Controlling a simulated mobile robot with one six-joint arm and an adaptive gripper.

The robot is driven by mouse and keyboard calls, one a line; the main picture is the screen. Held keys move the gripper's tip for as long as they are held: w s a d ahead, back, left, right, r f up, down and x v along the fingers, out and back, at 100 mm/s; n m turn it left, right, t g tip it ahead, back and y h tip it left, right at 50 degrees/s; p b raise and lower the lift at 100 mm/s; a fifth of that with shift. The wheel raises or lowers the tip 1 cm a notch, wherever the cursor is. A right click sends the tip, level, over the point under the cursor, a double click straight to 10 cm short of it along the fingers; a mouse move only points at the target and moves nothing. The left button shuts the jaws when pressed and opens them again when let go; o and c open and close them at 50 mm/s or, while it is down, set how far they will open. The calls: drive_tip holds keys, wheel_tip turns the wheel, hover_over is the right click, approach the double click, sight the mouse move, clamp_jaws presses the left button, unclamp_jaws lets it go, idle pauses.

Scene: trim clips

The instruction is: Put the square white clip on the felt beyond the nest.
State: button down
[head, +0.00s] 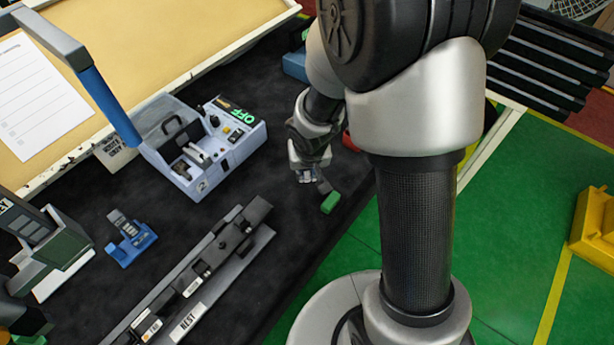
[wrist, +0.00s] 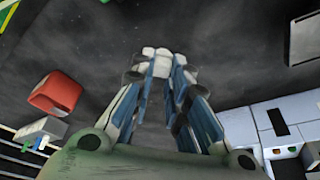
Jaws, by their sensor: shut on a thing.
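My gripper (wrist: 156,66) is shut on a small white clip (wrist: 154,53), which shows at the fingertips in the wrist view. The fingers cover part of it, so its full outline is hidden. In the head view my gripper (head: 306,176) is over the dark felt (head: 285,225), and the clip cannot be made out there. The nest (head: 205,285) is a long grey rail with a "NEST" label, lying to the lower left of my gripper. Dark pieces sit along it. My gripper is clear of the nest.
A pale blue machine (head: 238,136) with a lit "OFF" sign stands left of my gripper. A small blue stand (head: 130,240) is farther left. A green block (head: 330,203) is close to my gripper. A red block (wrist: 55,93) lies on the felt. Bare felt surrounds the fingertips.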

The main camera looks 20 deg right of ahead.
drive_tip(key=shift+f, duration=0.7)
drive_tip(key=shift+f, duration=0.1)
drive_tip(key=shift+f+b, duration=0.15)
drive_tip(key=shift+b, duration=0.25)
drive_tip(key=c, duration=1.6)
unclamp_jaws()
drive_tip(key=shift+o, duration=0.2)
drive_tip(key=shift+r, duration=0.2)
drive_tip(key=s+d+p+v, duration=0.1)
drive_tip(key=p+v, duration=0.1)
drive_tip(key=v, duration=0.7)
drive_tip(key=s+d+f+p+v, duration=0.1)
drive_tip(key=p+v, duration=0.2)
drive_tip(key=v, duration=0.6)
drive_tip(key=s+d+p+v, duration=0.1)
drive_tip(key=p+v, duration=0.1)
drive_tip(key=v, duration=0.7)
drive_tip(key=s+a+r+n+t, duration=0.1)
drive_tip(key=s+r, duration=0.4)
drive_tip(key=s, duration=0.5)
drive_tip(key=shift+a+n+y, duration=0.25)
drive_tip(key=shift+n+y, duration=0.05)
drive_tip(key=shift+n, duration=0.1)
